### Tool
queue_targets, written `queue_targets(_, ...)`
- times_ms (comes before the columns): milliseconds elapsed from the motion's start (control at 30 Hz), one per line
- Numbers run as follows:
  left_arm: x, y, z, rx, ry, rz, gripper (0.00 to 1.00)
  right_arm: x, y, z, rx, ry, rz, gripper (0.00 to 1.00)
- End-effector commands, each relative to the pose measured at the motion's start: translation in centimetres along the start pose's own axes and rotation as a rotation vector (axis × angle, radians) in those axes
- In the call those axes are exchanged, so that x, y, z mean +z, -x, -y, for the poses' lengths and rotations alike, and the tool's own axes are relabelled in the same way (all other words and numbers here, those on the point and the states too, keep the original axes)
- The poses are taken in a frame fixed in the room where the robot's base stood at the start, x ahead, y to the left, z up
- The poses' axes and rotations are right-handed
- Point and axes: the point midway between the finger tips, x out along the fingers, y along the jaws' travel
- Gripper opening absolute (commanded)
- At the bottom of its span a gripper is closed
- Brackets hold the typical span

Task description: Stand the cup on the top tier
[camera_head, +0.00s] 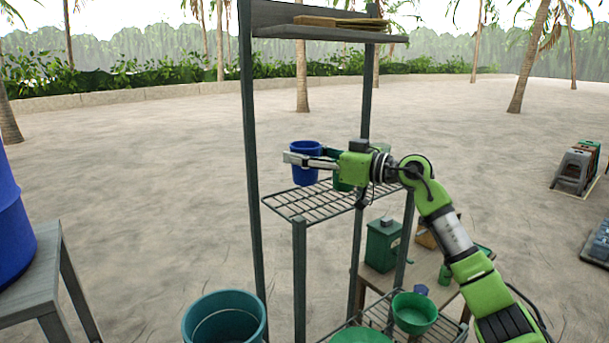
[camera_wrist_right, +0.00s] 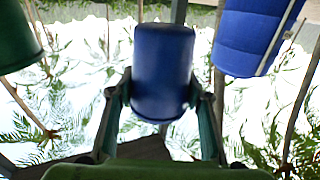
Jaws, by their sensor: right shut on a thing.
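A blue cup (camera_head: 305,178) is at the fingers of my right gripper (camera_head: 308,161). In the wrist view the cup (camera_wrist_right: 163,70) sits between both fingers, which are shut on it. In the head view the cup appears upright over the left back part of the upper wire tier (camera_head: 285,205) of the rack. I cannot tell whether its base touches the wires. A wooden shelf (camera_head: 290,32) with a flat brown board is higher up on the same frame. My left gripper is in neither view.
A green container (camera_head: 342,185) is partly hidden behind my right gripper at the upper wire tier. Rack posts stand around it. Below are a green bowl (camera_head: 414,314), a teal bucket (camera_head: 225,318) and a table with a green box (camera_head: 382,245). A blue barrel (camera_head: 14,225) is at left.

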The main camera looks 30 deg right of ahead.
Motion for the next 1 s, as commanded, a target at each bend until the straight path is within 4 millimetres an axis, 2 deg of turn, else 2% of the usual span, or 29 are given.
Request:
queue_targets(100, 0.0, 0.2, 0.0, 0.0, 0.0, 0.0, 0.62, 1.4, -0.6, -1.1, 0.001, -0.003, -0.003, 0.24)
queue_targets(333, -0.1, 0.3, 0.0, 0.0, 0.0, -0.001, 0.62, 3.1, -1.3, -2.3, 0.001, -0.003, -0.002, 0.24)
queue_targets(500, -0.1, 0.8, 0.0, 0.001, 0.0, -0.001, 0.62, 5.6, -1.3, -2.3, 0.0, -0.001, -0.002, 0.24)
queue_targets(933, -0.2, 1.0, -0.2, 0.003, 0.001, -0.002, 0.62, 6.3, -1.2, -2.3, 0.001, 0.002, -0.001, 0.24)
queue_targets(967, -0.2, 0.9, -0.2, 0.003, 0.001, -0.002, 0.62, 6.4, -1.2, -2.3, 0.001, 0.003, -0.001, 0.5)
queue_targets(1000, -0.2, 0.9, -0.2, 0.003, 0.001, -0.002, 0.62, 6.4, -1.2, -2.3, 0.001, 0.003, -0.001, 0.61)
